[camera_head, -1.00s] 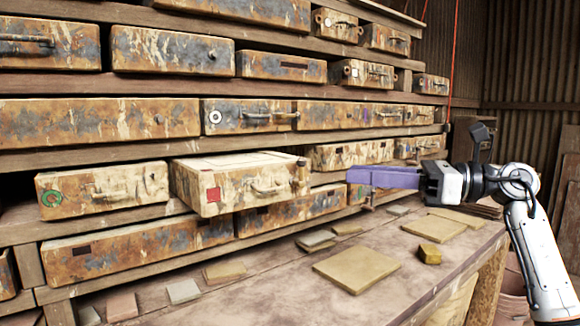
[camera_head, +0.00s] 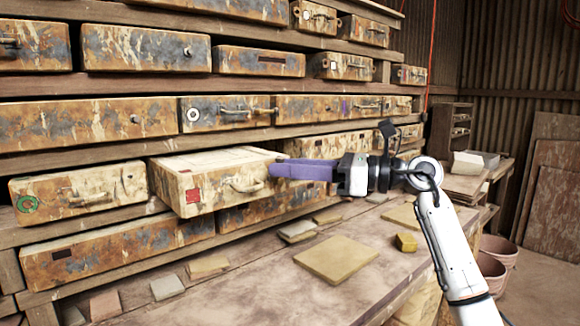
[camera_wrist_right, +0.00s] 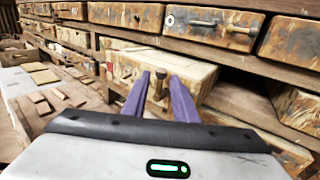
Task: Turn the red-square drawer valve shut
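The red-square drawer (camera_head: 215,200) is pulled out from the rack. Its red square (camera_head: 193,195) is on the left of the front and a bent handle (camera_head: 245,185) is right of it. My right gripper (camera_head: 272,171) has purple fingers and is at the drawer's front right corner, covering it in the head view. In the right wrist view a dark upright knob (camera_wrist_right: 160,76), seemingly the valve, shows between the two spread fingers. Whether either finger touches it I cannot tell. My left gripper is not in view.
A drawer with a green ring (camera_head: 80,190) sits to the left. Other rusty drawers fill the shelves around. On the bench below lie a square tan tile (camera_head: 335,259), a small yellow block (camera_head: 405,242) and several smaller tiles. Pink buckets (camera_head: 497,258) stand at right.

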